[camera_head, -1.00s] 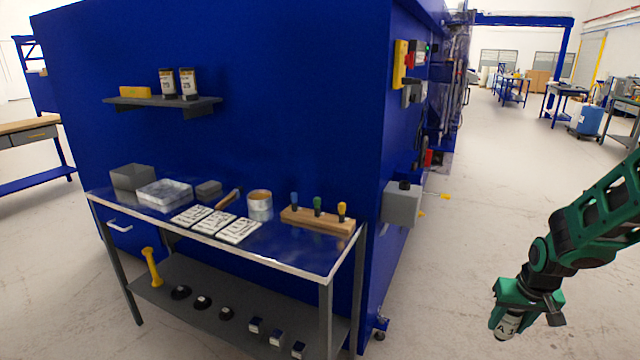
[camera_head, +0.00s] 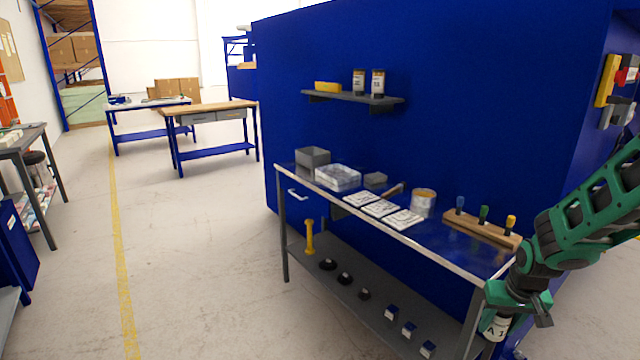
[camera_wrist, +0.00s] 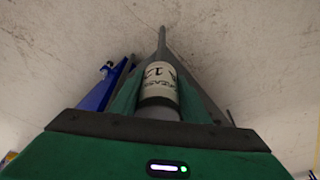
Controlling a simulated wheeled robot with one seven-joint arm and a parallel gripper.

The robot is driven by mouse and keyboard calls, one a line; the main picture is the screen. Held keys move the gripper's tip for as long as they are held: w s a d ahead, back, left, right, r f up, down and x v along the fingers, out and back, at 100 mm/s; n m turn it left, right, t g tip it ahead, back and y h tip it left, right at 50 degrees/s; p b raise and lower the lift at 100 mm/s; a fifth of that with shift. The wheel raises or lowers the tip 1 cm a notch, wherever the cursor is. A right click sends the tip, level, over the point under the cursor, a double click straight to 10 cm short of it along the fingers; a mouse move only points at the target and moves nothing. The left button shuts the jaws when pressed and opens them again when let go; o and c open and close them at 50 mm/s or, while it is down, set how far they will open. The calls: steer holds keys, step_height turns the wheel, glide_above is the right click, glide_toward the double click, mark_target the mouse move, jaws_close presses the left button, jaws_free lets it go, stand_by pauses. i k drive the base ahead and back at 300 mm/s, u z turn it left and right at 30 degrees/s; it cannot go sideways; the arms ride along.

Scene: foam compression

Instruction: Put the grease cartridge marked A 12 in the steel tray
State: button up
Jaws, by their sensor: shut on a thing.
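My gripper (camera_head: 512,302) is shut on a grease cartridge (camera_head: 497,327) at the lower right of the head view, in front of the bench's right end. A shiny, mottled silver tray (camera_head: 338,178), apparently the steel tray, lies on the bench's left part, well apart from my gripper. I cannot make out what is in it.
The blue bench (camera_head: 440,240) also bears a grey bin (camera_head: 312,157), printed cards (camera_head: 381,208), a round tin (camera_head: 423,199) and a wooden tool block (camera_head: 480,229). Two cartridges (camera_head: 377,83) stand on the wall shelf (camera_head: 352,97). Open floor (camera_head: 190,270) lies left.

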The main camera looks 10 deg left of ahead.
mark_target(338, 174)
steer(key=z, duration=0.25)
steer(key=i, duration=0.1)
steer(key=u, duration=2.3)
steer(key=i, duration=4.25)
steer(key=z, duration=0.35)
